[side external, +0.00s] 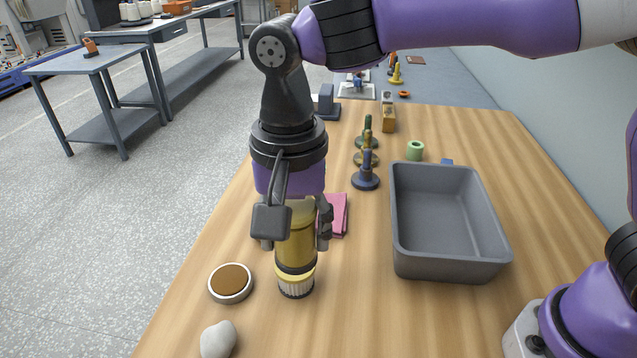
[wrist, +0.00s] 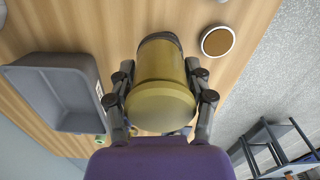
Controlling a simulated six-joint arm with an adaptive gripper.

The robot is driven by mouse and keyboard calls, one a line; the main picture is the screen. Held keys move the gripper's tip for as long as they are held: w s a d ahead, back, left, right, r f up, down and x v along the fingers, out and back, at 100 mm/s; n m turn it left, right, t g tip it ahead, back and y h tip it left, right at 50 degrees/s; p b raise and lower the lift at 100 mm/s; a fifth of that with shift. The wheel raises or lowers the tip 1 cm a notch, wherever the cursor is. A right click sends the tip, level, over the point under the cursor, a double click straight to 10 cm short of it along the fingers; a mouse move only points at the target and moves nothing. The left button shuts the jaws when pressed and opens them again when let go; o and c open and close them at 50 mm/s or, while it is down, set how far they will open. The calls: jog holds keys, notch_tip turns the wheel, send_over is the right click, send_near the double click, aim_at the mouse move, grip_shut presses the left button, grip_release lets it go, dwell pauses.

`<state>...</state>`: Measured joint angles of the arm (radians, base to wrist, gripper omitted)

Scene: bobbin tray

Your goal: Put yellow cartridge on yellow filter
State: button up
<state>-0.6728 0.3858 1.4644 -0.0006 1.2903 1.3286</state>
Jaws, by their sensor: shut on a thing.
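The yellow cartridge (side external: 297,240) is an upright gold cylinder with a dark band at its lower end. My gripper (side external: 295,228) is shut around it from above, one finger on each side. Directly below is the yellow filter (side external: 296,288), a short pale pleated piece with a yellow band on top, at the table's near left. The cartridge lines up over the filter with no clear gap in the side view; I cannot tell whether they touch. In the wrist view the cartridge (wrist: 162,100) fills the middle between the fingers and the filter is mostly hidden.
A round brown-topped dish (side external: 231,281) lies just left of the filter, and a pale stone (side external: 218,340) lies in front. A grey bin (side external: 447,225) stands right. A pink block (side external: 338,215) and several dark pegs (side external: 366,172) stand behind. The table's front middle is clear.

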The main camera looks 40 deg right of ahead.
jog(key=w+f, duration=0.1)
jog(key=w+d+f, duration=0.1)
jog(key=w, duration=0.1)
jog(key=w+d+f, duration=0.1)
jog(key=shift+w+d+f, duration=0.1)
jog(key=shift+w+d, duration=0.1)
jog(key=shift+w, duration=0.1)
jog(key=shift+f, duration=2)
jog(key=shift+f, duration=0.15)
jog(key=o, duration=1.3)
jog(key=shift+c, duration=0.2)
